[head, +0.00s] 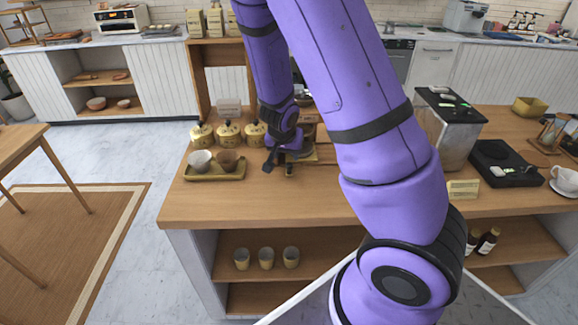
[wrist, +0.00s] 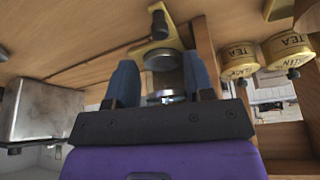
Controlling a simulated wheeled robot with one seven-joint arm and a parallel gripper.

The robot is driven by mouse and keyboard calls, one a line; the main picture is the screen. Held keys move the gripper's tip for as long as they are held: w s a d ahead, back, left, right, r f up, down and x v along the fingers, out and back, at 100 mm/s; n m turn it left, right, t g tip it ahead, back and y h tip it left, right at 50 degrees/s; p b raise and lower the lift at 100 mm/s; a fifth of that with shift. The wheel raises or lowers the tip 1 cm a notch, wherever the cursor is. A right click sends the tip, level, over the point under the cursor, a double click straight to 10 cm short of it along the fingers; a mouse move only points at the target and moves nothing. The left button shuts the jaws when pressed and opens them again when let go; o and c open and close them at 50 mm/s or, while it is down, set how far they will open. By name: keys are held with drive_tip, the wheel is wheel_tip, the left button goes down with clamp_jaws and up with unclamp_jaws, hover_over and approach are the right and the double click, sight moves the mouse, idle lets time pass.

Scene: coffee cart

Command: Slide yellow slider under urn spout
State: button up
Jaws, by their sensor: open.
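The yellow slider (wrist: 141,51) shows in the wrist view just beyond my fingertips, with a dark knob (wrist: 159,25) at its far end. In the head view, part of a yellow piece (head: 312,158) shows beside my gripper, mostly hidden by my arm. My gripper (wrist: 161,62) is open, its two dark fingers on either side of a round, shiny metal part (wrist: 164,75). I cannot tell whether the fingers touch anything. In the head view my gripper (head: 285,159) is low over the counter. I cannot clearly make out the urn or its spout.
A tray (head: 214,177) with two cups stands left of my gripper, with several yellow tea tins (head: 229,133) behind. A metal machine (head: 449,128) stands to the right, near a black scale-like device (head: 506,165). The front left counter (head: 225,208) is clear.

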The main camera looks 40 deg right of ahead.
sight(289, 164)
drive_tip(key=shift+x, duration=4.15)
clamp_jaws()
